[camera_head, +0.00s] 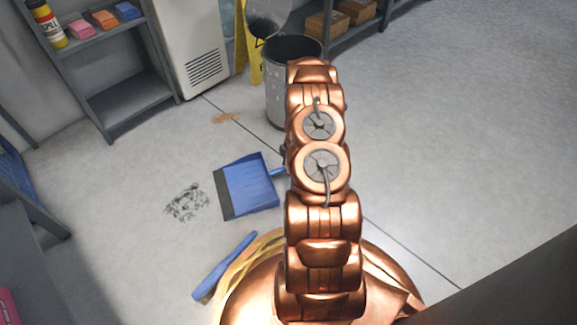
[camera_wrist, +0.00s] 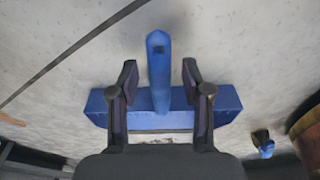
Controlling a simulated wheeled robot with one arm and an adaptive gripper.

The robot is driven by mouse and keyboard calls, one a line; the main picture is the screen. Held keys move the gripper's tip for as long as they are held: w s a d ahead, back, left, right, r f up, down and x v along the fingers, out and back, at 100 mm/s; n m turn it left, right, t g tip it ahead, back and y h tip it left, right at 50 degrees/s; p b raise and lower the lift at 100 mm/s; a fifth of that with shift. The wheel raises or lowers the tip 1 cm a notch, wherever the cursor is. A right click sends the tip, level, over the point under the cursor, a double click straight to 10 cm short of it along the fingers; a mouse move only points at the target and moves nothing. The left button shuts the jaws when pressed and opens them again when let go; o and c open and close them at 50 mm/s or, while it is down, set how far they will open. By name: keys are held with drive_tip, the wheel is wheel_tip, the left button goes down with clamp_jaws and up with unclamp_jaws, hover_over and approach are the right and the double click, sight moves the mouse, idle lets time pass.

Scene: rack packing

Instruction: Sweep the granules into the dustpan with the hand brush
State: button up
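The dark granules (camera_head: 187,203) lie in a loose patch on the floor, left of the blue dustpan (camera_head: 250,187). The dustpan lies flat with its dark front edge toward them and its handle pointing right. The blue hand brush (camera_head: 225,267) lies on the floor near my base. In the wrist view, the dustpan (camera_wrist: 222,106) is below my gripper (camera_wrist: 160,82). My gripper is open, with one finger on each side of the dustpan's handle. Contact is not visible. My arm hides the gripper in the head view.
A metal bin (camera_head: 280,98) stands beyond the dustpan, near a yellow floor sign (camera_head: 252,50). A grey shelf (camera_head: 125,101) stands at the upper left. A brown stain (camera_head: 225,118) marks the floor. The floor at right is largely clear.

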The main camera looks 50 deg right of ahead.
idle(0.3)
wheel_tip(320, 180, up, 12)
drive_tip(key=d, duration=0.1)
drive_tip(key=shift+s+d, duration=0.3)
drive_tip(key=shift+s, duration=0.1)
drive_tip(key=shift+f, duration=0.1)
